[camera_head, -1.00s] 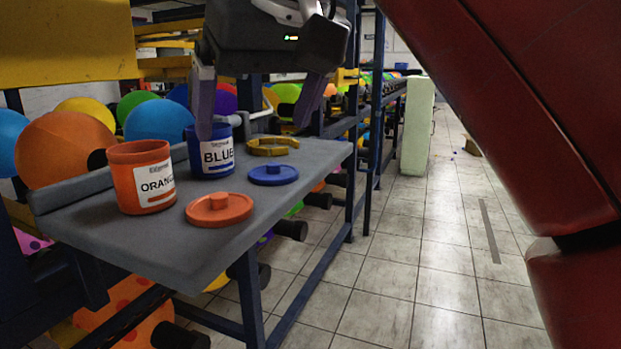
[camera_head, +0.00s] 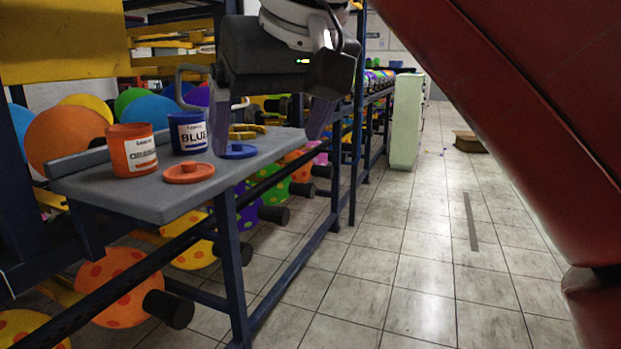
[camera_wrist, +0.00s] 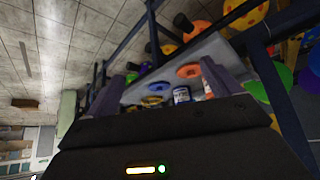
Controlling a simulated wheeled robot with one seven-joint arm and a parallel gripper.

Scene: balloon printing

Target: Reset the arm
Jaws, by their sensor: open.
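My gripper (camera_head: 270,130) hangs in front of the grey shelf table (camera_head: 170,205) in the head view, its two fingers wide apart with nothing between them. In the wrist view my gripper (camera_wrist: 168,88) also shows open, with the table beyond its fingers. My red arm link (camera_head: 510,110) crosses the right side of the head view.
An orange can (camera_head: 134,157), a blue can (camera_head: 187,138), an orange lid (camera_head: 189,172), a blue lid (camera_head: 238,151) and a yellow ring-shaped piece (camera_head: 246,130) are on the table. Balloons (camera_head: 112,287) fill the rack. The tiled floor (camera_head: 410,260) at right is mostly clear.

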